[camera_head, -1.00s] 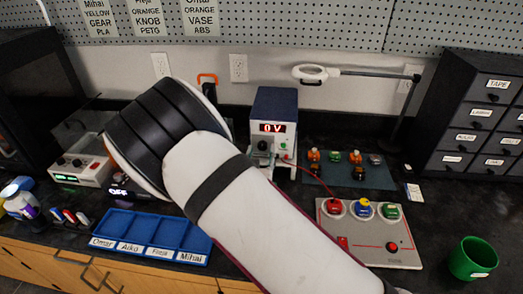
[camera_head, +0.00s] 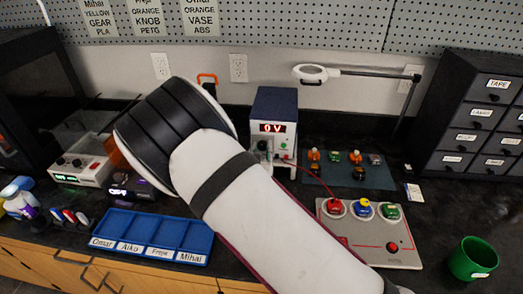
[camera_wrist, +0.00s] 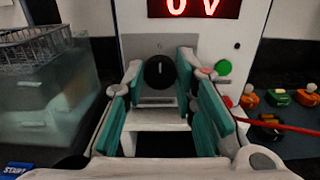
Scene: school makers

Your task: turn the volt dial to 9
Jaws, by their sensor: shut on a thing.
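The power supply (camera_head: 276,105) stands on the bench against the back wall, with a red display (camera_head: 272,127) reading 0 V. Its black volt dial (camera_wrist: 160,72) is on the front panel, with a white mark pointing up. My gripper (camera_wrist: 160,84) has its two teal-padded fingers on either side of the dial and is shut on it. In the head view my arm hides most of the gripper. A green button (camera_wrist: 223,67) is to the right of the dial.
A red lead (camera_wrist: 270,124) runs right from the supply to a panel with coloured knobs (camera_head: 370,232). A blue tray (camera_head: 150,224) is at the front left, a green cup (camera_head: 473,258) at the right. A magnifier lamp (camera_head: 310,73) is behind.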

